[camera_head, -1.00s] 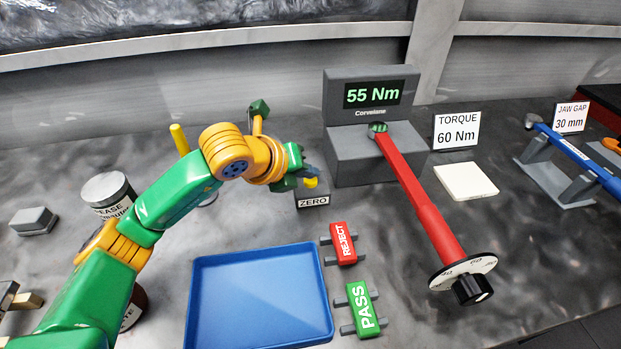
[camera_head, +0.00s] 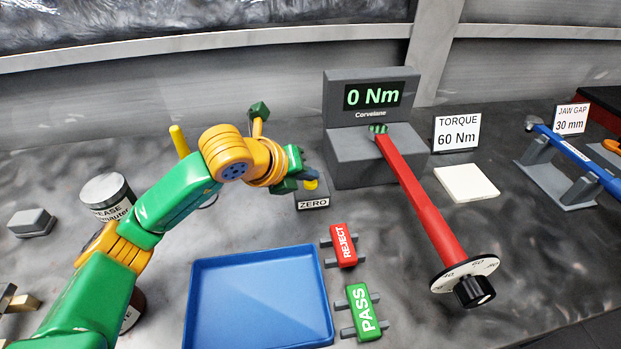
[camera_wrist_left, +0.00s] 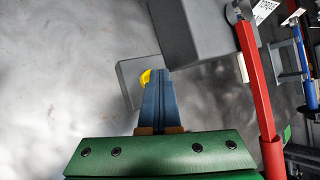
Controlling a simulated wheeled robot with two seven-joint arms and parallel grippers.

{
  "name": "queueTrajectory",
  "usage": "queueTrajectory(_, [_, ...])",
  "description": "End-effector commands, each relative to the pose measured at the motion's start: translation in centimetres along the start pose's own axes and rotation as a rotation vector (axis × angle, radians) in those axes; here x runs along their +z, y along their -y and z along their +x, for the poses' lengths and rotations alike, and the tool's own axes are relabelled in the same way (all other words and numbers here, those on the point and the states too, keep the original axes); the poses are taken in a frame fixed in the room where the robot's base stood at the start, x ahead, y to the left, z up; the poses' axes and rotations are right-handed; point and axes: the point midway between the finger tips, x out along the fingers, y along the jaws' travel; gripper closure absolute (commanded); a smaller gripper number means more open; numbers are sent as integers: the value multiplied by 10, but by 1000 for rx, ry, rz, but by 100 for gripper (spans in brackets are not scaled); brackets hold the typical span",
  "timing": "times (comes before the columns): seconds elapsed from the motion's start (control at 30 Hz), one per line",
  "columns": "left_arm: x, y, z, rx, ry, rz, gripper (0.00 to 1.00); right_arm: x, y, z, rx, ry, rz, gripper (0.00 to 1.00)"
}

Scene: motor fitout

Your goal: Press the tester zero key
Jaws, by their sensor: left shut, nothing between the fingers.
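The torque tester (camera_head: 372,160) stands at the back centre, and its green display (camera_head: 372,95) reads 0 Nm. The zero key is a yellow button (camera_head: 311,184) on a small grey box labelled ZERO (camera_head: 313,203), left of the tester. My left gripper (camera_head: 308,173) is shut and empty, with its fingertips at the yellow button. In the left wrist view the shut blue-grey fingers (camera_wrist_left: 157,88) cover part of the yellow button (camera_wrist_left: 146,77); whether they touch it is hard to tell. A red torque wrench (camera_head: 415,195) has its head on the tester. My right gripper is not in view.
A blue tray (camera_head: 260,300) lies in front, with a red REJECT tag (camera_head: 343,243) and a green PASS tag (camera_head: 362,308) beside it. A grease tin (camera_head: 108,195) stands left. A white pad (camera_head: 466,181) and a TORQUE 60 Nm sign (camera_head: 457,132) are right of the wrench.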

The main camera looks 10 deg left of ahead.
Motion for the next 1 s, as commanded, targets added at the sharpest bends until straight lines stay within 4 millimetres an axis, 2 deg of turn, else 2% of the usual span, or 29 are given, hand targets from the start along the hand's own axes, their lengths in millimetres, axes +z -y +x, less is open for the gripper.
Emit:
queueTrajectory(0.2, [8,7,-10,0,1,0,100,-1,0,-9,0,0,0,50])
queueTrajectory(0.57, [9,8,-11,0,1,0,100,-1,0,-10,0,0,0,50])
queueTrajectory(1.0, [31,30,-41,-1,2,0,100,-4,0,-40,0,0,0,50])
